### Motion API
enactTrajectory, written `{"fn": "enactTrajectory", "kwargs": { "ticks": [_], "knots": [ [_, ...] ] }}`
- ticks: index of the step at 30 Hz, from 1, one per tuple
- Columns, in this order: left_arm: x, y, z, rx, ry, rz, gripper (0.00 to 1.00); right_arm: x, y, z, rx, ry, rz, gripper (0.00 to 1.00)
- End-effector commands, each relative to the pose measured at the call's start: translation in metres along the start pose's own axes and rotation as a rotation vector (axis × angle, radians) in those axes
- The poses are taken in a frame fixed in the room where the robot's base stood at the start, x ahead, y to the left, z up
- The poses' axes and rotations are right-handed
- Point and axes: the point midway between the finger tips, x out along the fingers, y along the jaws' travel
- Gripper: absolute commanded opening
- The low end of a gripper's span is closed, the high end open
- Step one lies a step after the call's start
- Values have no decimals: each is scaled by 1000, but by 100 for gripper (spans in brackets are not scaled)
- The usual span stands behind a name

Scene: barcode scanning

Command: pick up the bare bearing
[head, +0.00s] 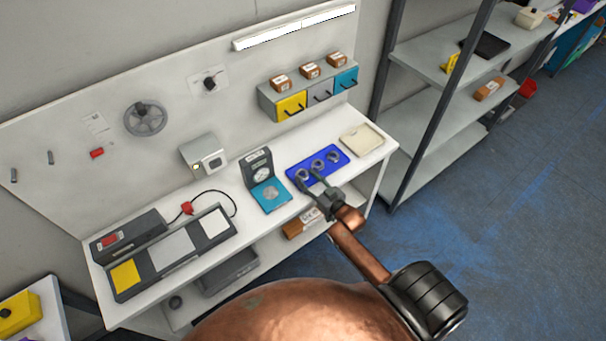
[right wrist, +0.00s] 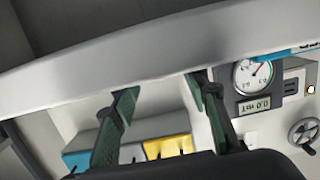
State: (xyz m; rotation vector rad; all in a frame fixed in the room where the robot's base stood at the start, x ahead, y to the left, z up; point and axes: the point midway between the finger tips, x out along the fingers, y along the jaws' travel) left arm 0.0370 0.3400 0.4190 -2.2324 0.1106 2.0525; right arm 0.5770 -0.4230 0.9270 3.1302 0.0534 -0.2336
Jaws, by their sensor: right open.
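Three grey ring-shaped bearings lie in a row on the blue tray (head: 337,171) on the white workbench: a left one (head: 302,175), a middle one (head: 317,164) and a right one (head: 333,156). They are too small to tell which is bare. My right gripper (head: 310,181) is open, with its fingertips at the tray's front edge, close to the left bearing; I cannot tell whether they touch it. In the right wrist view the open fingers (right wrist: 161,85) have nothing between them, and no bearing shows. My left gripper is out of view.
A gauge device with a teal base (head: 269,194) stands left of the tray; its dial (right wrist: 256,74) shows in the right wrist view. A cream tray (head: 362,140) lies to the right. Coloured drawers (head: 291,107) with boxes hang behind. A scale-like station (head: 172,250) is at left.

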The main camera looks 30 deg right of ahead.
Motion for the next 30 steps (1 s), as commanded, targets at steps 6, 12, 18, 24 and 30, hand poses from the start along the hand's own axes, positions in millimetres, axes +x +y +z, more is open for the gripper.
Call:
{"fn": "enactTrajectory", "kwargs": {
  "ticks": [6, 12, 18, 24, 30],
  "knots": [
    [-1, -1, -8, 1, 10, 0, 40, 18, 0, 1, 0, -1, 0, 42],
    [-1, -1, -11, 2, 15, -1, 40, 19, 0, 1, 0, -1, 0, 42],
    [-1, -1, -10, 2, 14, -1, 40, 18, 0, 0, 0, -1, 0, 28],
    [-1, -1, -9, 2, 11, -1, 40, 18, 0, 0, -1, -1, 1, 14],
    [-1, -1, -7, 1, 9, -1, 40, 18, 1, 0, -1, 1, 1, 8]
  ]
}}
